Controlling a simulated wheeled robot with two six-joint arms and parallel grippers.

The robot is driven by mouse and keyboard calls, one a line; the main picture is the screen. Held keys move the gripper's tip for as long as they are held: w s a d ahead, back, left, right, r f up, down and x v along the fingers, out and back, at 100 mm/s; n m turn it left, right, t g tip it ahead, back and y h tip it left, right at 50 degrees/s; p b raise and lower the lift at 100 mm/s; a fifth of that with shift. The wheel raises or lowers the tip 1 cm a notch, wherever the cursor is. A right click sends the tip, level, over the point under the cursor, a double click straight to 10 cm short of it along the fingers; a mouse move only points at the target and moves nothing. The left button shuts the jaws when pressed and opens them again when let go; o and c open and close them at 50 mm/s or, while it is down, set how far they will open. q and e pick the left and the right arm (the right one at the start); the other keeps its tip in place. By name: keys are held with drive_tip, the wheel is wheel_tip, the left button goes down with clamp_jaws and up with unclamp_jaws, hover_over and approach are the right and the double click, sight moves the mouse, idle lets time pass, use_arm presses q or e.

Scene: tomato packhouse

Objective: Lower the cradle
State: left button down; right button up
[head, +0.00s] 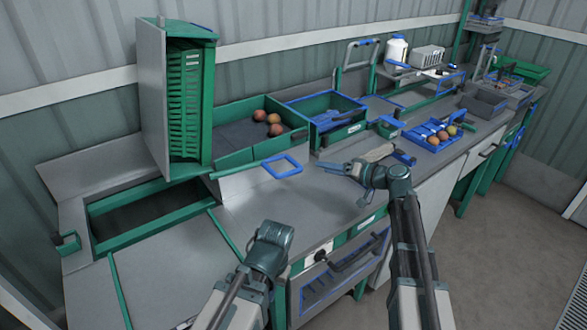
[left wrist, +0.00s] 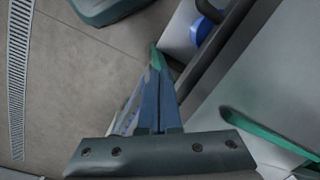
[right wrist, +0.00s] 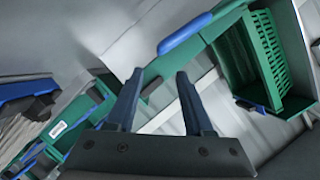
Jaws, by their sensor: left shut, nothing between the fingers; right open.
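The cradle seems to be the tall green frame with a grey side panel (head: 152,90), standing upright beside the open well (head: 150,212) at the left of the bench. A green slatted crate (head: 186,100) stands on end in it; it also shows at the upper right of the right wrist view (right wrist: 268,60). A blue loop handle (head: 283,166) sticks out over the bench. My right gripper (head: 345,167) is open and empty, to the right of this loop. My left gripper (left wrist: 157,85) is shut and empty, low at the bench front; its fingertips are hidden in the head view.
A green bin (head: 240,157) with several tomatoes and a blue-edged bin (head: 310,103) stand at the back. A blue tray (head: 425,128) with tomatoes stands further right. The grey bench top (head: 300,210) is clear in the middle.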

sight(293, 160)
drive_tip(key=b+x, duration=0.3)
drive_tip(key=x, duration=1.1)
drive_tip(key=shift+s+b, duration=0.15)
drive_tip(key=shift+b, duration=0.2)
clamp_jaws()
idle(0.9)
